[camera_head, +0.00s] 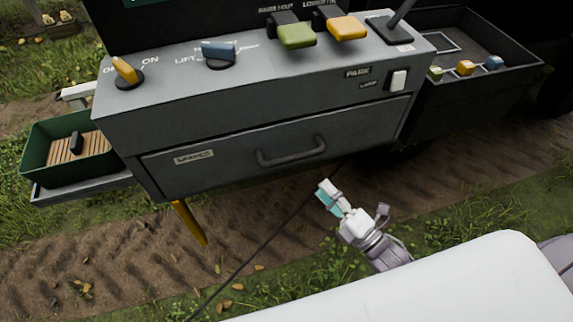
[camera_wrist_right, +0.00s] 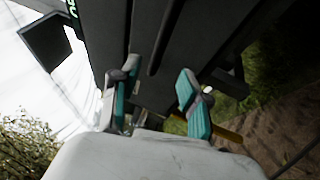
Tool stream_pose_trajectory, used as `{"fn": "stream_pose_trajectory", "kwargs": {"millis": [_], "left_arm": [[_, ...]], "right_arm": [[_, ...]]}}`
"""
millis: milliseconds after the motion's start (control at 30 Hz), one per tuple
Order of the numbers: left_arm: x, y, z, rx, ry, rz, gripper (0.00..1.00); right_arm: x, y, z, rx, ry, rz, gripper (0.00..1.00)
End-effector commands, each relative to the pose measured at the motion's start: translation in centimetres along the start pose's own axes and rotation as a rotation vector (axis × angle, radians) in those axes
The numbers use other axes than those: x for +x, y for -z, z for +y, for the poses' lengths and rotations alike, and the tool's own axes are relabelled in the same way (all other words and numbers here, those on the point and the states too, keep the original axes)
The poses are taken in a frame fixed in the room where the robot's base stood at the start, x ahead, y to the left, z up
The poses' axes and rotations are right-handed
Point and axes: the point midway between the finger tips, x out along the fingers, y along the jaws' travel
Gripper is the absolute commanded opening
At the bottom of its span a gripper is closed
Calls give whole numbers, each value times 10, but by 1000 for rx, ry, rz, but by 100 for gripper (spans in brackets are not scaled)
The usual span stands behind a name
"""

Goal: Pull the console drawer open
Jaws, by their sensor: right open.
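The grey console drawer (camera_head: 225,165) is shut, flush in the console's front. The dark console front lies beyond the fingers there. My left gripper is not in view.
The console top (camera_head: 180,95) bears an orange knob (camera_head: 125,70), a blue knob (camera_head: 218,50) and levers with green and yellow grips. A green crate (camera_head: 35,150) stands at left. A dark tray (camera_head: 480,95) with small coloured pieces is at right.

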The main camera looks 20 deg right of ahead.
Motion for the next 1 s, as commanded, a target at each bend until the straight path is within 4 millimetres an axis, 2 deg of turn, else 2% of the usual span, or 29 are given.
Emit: {"fn": "stream_pose_trajectory", "kwargs": {"millis": [67,167,300,500,700,1000], "left_arm": [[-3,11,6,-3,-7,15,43],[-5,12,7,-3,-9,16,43],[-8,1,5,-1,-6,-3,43],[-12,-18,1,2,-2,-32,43],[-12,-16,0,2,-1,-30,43],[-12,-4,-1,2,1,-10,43]], "right_arm": [[17,0,3,0,-4,1,45],[39,0,2,1,-4,0,45],[70,0,2,3,-3,0,45],[103,0,1,4,0,-1,45],[120,0,0,4,2,-1,45],[122,0,-1,4,3,-1,45]]}}
